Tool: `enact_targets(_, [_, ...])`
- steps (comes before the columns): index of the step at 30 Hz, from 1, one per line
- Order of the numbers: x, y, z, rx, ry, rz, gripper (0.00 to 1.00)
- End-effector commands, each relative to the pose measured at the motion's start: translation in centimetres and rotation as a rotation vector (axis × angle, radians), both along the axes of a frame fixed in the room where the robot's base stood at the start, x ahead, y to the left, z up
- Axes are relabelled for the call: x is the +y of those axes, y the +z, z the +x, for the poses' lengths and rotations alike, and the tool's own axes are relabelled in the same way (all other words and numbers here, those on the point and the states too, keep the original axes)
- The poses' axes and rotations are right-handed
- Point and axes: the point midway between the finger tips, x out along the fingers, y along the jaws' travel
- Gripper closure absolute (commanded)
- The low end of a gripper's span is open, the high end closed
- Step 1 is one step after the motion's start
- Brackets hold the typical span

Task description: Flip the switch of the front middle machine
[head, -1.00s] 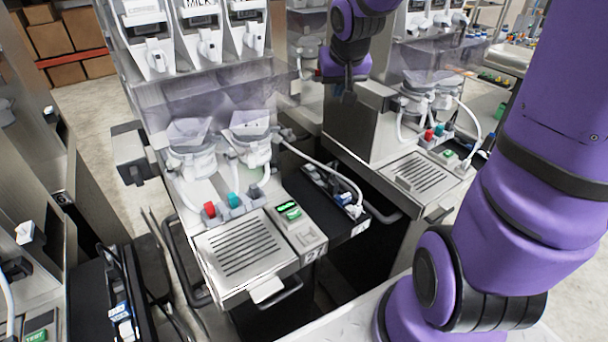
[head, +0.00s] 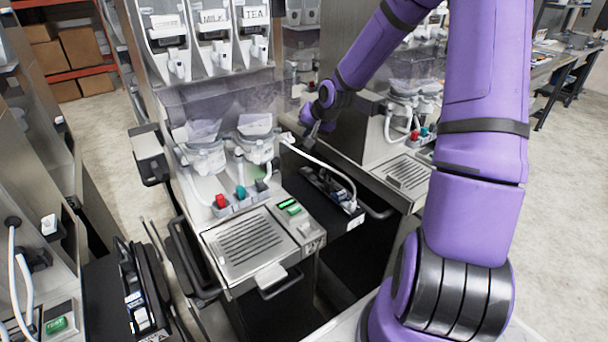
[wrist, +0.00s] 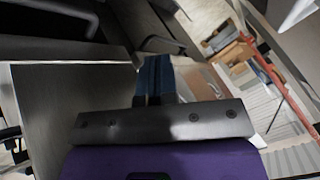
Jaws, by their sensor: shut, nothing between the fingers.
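The middle machine (head: 245,245) stands at the centre of the head view, with a grated tray, red and teal knobs and clear hoppers. A small green part (head: 290,207) sits on its front panel, right of the grate. I cannot tell for sure which part is the switch. My gripper (head: 312,138) is right of the hoppers, above the dark gap between this machine and the one to its right, apart from the green part. In the wrist view my gripper (wrist: 154,75) shows its dark blue fingers together, empty, in front of grey metal panels.
Another machine (head: 405,178) stands behind on the right, and one more (head: 35,250) at the left edge. A white hose (head: 325,165) arches over a black tray (head: 325,190) near my gripper. Shelves with boxes (head: 80,50) stand at the back left.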

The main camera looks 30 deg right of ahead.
Motion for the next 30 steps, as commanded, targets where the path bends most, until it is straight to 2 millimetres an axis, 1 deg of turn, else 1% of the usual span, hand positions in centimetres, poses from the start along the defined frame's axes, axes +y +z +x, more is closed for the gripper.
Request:
enact_targets(4, [-0.4,-0.4,0.3,-0.010,-0.014,0.017,1.00])
enact_targets(17, [-0.3,-0.7,0.2,-0.010,-0.012,0.017,1.00])
enact_targets(20, [-0.3,-1.3,0.1,-0.010,-0.012,0.018,1.00])
enact_targets(23, [-0.3,-2.4,0.0,-0.008,-0.011,0.019,1.00])
enact_targets(30, [-0.3,-5.4,-0.5,-0.008,-0.011,0.019,1.00])
